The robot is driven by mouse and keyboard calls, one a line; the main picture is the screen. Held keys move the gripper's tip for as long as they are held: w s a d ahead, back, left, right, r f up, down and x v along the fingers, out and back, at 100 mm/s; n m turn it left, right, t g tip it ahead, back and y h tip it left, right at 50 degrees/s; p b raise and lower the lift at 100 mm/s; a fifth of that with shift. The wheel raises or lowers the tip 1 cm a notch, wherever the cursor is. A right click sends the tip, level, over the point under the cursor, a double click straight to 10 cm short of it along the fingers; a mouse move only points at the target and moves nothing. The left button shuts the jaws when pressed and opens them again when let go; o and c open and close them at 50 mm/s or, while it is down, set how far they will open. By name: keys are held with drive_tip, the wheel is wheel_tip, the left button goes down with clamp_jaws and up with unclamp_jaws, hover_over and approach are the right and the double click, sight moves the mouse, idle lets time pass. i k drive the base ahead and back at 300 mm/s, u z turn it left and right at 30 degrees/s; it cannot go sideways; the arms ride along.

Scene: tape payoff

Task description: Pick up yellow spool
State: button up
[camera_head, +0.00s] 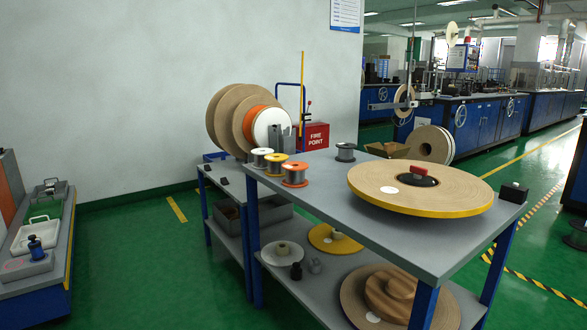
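A small spool with a yellow top flange (276,160) stands upright on the grey tabletop (415,235), near its left end. A white-topped spool (262,158) is close on its left and an orange-topped spool (295,174) is close on its right, slightly nearer. The orange-topped spool hides part of its lower right side. My gripper is not in view.
A large flat yellow-edged reel (375,188) with a red-and-black knob covers the right of the tabletop. A dark spool (345,152) stands at the back edge. A black block (514,192) sits at the right corner. Green floor (150,260) is clear at left.

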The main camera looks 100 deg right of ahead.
sight(275, 161)
drive_tip(key=z, duration=2.3)
drive_tip(key=i, duration=3.95)
drive_tip(key=z, duration=5.1)
